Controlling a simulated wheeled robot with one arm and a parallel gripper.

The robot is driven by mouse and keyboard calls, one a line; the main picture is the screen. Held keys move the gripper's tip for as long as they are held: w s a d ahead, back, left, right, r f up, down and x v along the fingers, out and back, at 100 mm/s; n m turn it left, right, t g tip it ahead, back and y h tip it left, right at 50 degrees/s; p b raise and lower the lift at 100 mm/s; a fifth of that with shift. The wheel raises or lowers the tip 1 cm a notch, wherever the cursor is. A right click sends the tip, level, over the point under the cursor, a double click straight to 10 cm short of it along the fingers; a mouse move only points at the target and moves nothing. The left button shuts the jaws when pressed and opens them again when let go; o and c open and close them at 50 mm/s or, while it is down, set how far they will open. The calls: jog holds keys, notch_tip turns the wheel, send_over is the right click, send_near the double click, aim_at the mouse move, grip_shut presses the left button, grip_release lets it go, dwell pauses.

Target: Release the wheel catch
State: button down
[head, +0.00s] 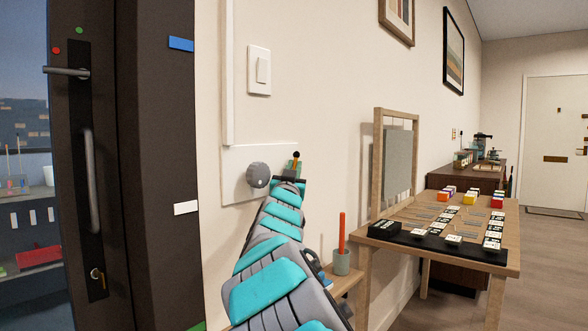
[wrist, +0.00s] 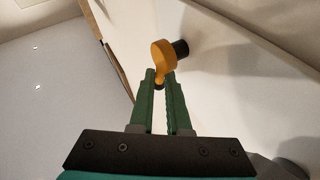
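A pale panel (head: 235,190) on the wall carries a round grey knob (head: 257,175). To the knob's right is a small orange-yellow lever (head: 295,165), partly hidden behind my gripper (head: 289,180). In the wrist view the orange lever (wrist: 162,54) has a round head on a dark stub from the wall, with a narrow tail pointing down. I cannot tell for sure which part is the wheel.
A dark door (head: 160,120) with handles stands at left. A light switch (head: 259,70) is above the panel. A cup (head: 341,262) with an orange stick is right of my arm. A wooden table (head: 400,225) with cards and blocks stands at right; floor beyond it is clear.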

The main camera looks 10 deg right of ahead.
dwell(0.4)
jog(key=f+n+t+b, duration=0.1)
jog(key=b, duration=0.3)
jog(key=n+t, duration=0.1)
jog(key=b, duration=0.1)
jog(key=shift+s+a+r+n+t+y+b, duration=0.15)
jog(key=shift+a+r+n+t+y+b, duration=0.15)
jog(key=shift+t+y+b, duration=0.1)
jog(key=c, duration=1.2)
grip_release()
jog(key=shift+o, duration=0.2)
jog(key=shift+s+f, duration=0.1)
jog(key=shift+s, duration=0.05)
